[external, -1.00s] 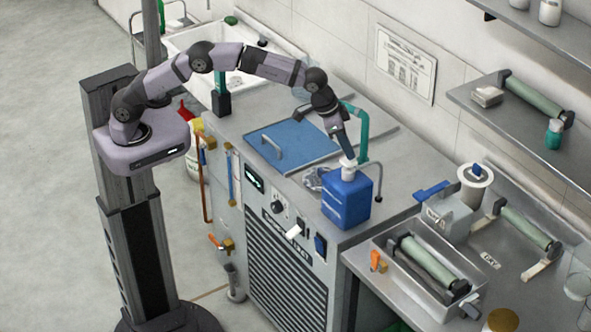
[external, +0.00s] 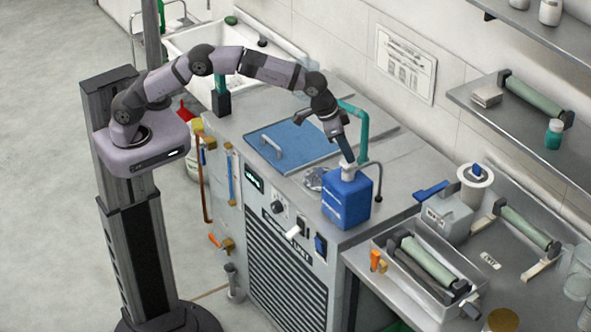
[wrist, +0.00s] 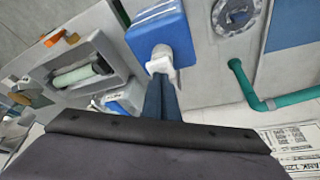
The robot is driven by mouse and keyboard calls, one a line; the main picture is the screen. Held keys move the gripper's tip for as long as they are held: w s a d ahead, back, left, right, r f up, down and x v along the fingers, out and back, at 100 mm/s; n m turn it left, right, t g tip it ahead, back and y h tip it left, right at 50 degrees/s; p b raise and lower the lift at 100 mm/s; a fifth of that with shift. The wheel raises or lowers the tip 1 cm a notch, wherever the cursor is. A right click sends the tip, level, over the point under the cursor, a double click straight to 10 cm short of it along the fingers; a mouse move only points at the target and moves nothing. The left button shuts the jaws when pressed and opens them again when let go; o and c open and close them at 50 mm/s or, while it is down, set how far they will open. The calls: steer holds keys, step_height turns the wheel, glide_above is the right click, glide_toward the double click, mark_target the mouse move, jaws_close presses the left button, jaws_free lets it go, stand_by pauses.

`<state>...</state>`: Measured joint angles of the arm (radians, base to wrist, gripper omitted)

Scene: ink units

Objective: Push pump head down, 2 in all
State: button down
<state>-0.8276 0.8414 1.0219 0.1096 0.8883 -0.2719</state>
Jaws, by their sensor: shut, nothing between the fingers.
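The blue bottle (external: 346,201) stands upright on the metal cabinet top, near its front right corner. Its white pump head (external: 348,173) sits on top and also shows in the wrist view (wrist: 161,58). My gripper (external: 349,158) is shut and empty, pointing down, with its fingertips at the top of the pump head. In the wrist view, my gripper (wrist: 162,80) meets the pump head and covers part of it. The pump head sits low, close to the bottle's top.
A green pipe (external: 361,128) and a thin bent metal tube (external: 378,175) rise behind the bottle. A blue lid with a handle (external: 292,146) lies to the left. A tray with a green roller (external: 428,265) stands to the right.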

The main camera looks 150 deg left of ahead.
steer(key=shift+s+f, duration=0.1)
steer(key=shift+f, duration=0.5)
steer(key=shift+r, duration=0.1)
steer(key=shift+r+p, duration=0.85)
steer(key=shift+r, duration=0.4)
step_height(320, 180, up, 10)
steer(key=p, duration=0.8)
steer(key=shift+p, duration=0.35)
